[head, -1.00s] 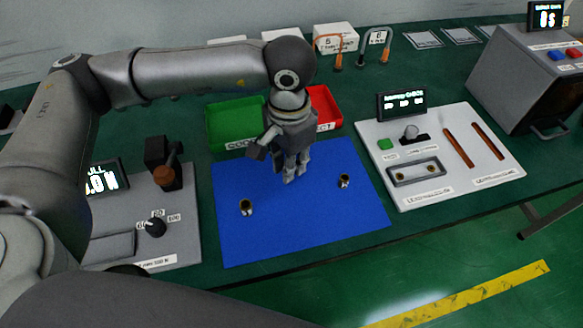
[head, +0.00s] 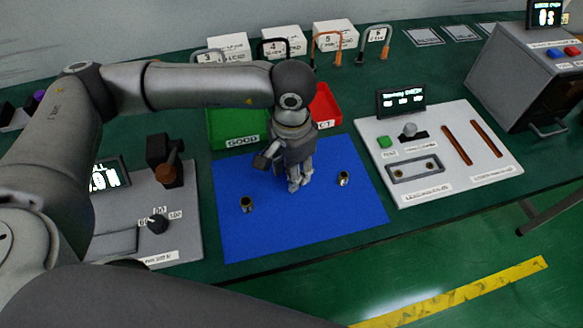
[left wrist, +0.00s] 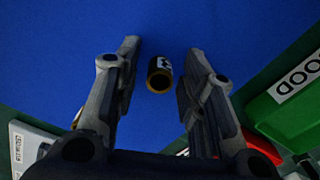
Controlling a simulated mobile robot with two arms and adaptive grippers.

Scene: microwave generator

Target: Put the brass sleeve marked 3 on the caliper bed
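A dark brass sleeve with a white mark (left wrist: 159,75) stands between the fingers of my left gripper (left wrist: 158,85) in the left wrist view. The mark looks like a 3 but is small. The fingers are spread, with gaps on both sides. In the head view the left gripper (head: 299,186) is low over the blue mat (head: 290,235) and hides that sleeve. Two other sleeves stand on the mat, one left (head: 247,204) and one right (head: 343,179); their marks are unreadable. I cannot tell for certain which fixture is the caliper bed. My right gripper is not in view.
A green bin (head: 228,128) and a red bin (head: 326,108) stand behind the mat. A white panel (head: 470,178) with a grey slotted block (head: 416,171) lies right. A grey panel (head: 185,215) with lever and dial lies left. White boxes (head: 336,35) line the back.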

